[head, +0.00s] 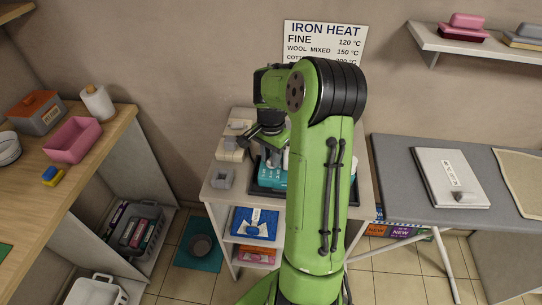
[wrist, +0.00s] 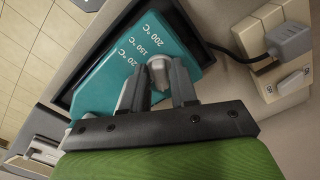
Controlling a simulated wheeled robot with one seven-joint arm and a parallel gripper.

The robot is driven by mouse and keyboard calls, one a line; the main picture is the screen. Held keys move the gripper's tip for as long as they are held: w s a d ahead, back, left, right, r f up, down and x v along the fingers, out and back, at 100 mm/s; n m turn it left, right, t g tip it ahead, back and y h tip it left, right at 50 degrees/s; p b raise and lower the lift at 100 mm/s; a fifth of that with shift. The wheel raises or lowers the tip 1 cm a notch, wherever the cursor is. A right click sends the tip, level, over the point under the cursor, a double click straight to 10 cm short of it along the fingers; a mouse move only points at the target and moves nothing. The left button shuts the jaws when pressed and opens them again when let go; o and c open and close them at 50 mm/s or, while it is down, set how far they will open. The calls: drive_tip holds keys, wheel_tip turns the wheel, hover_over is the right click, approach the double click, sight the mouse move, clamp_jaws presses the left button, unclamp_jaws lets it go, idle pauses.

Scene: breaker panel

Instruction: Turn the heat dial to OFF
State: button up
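The heat dial (wrist: 158,68) is a grey knob on a teal panel (wrist: 105,90) in the wrist view. White marks 200 °C, 150 °C and a partly covered one ending in 20 °C show beside it; no OFF mark is visible. My gripper (wrist: 160,78) has its two dark fingers apart, one on each side of the dial. I cannot tell whether they press on it.
The panel sits in a dark tray on a trolley (head: 219,193). A wooden counter (head: 60,170) is left, a grey table (head: 395,170) right. An IRON HEAT sign (head: 322,40) hangs behind.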

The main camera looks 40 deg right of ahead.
clamp_jaws()
drive_tip(key=shift+r, duration=0.1)
drive_tip(key=n+p, duration=0.1)
drive_tip(key=n, duration=0.4)
drive_tip(key=shift+s+n, duration=0.1)
drive_tip(key=shift+n, duration=0.2)
drive_tip(key=n, duration=0.6)
drive_tip(key=shift+d+p, duration=0.15)
drive_tip(key=shift+p, duration=0.2)
idle(0.3)
unclamp_jaws()
drive_tip(key=shift+s, duration=0.1)
